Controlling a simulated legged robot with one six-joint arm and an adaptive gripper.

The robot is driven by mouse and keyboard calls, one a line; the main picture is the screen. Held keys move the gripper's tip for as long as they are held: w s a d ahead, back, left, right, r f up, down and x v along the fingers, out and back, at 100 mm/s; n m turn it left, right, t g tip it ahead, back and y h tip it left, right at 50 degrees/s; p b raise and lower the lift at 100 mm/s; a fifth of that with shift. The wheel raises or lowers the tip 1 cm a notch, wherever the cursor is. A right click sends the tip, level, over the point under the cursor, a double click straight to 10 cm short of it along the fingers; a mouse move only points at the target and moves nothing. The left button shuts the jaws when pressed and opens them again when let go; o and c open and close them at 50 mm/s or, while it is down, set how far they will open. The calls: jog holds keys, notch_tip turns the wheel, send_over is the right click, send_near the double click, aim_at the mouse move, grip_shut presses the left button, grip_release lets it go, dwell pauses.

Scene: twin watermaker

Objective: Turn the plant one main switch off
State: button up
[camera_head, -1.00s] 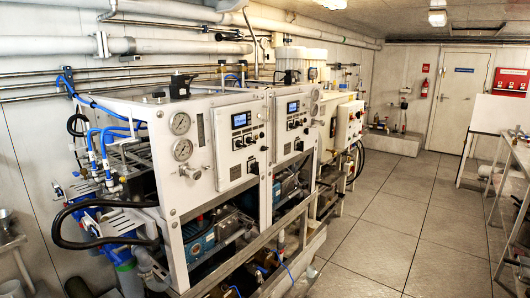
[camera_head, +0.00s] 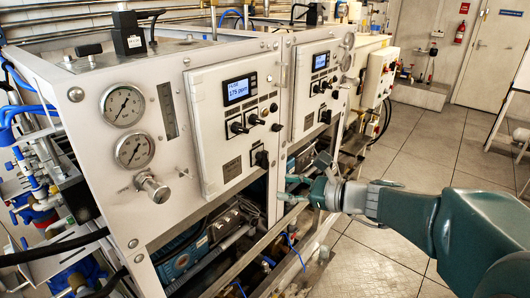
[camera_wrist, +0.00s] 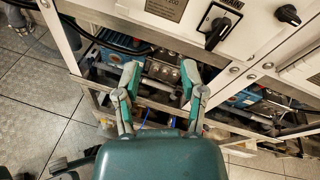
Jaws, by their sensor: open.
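The plant one panel (camera_head: 220,140) is the nearer white panel in the head view, with a lit display. Its black rotary switch (camera_head: 262,159) sits at the lower right, beside a small grey label plate; its exact setting is too small to read. In the wrist view a large black rotary switch (camera_wrist: 216,31) with partly readable "MAIN" lettering shows at the top; I cannot tell which plant it belongs to. My gripper (camera_head: 285,189) is open and empty, to the right of and below the plant one switch, apart from it. Its spread fingers also show in the wrist view (camera_wrist: 161,68).
The plant two panel (camera_head: 314,90) stands farther right. Two gauges (camera_head: 128,128) and a valve knob (camera_head: 153,188) are left of the plant one panel. Frame rails (camera_head: 270,240) and pumps lie below. Open floor (camera_head: 365,255) is at the right.

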aim_at(268, 154)
jog(key=w+d+m+t, duration=0.3)
jog(key=w+m+t, duration=0.1)
jog(key=w+m, duration=0.15)
jog(key=shift+y, duration=0.4)
jog(key=x, duration=1.1)
jog(key=shift+w+r, duration=0.2)
jog(key=shift+d, duration=0.1)
grip_shut()
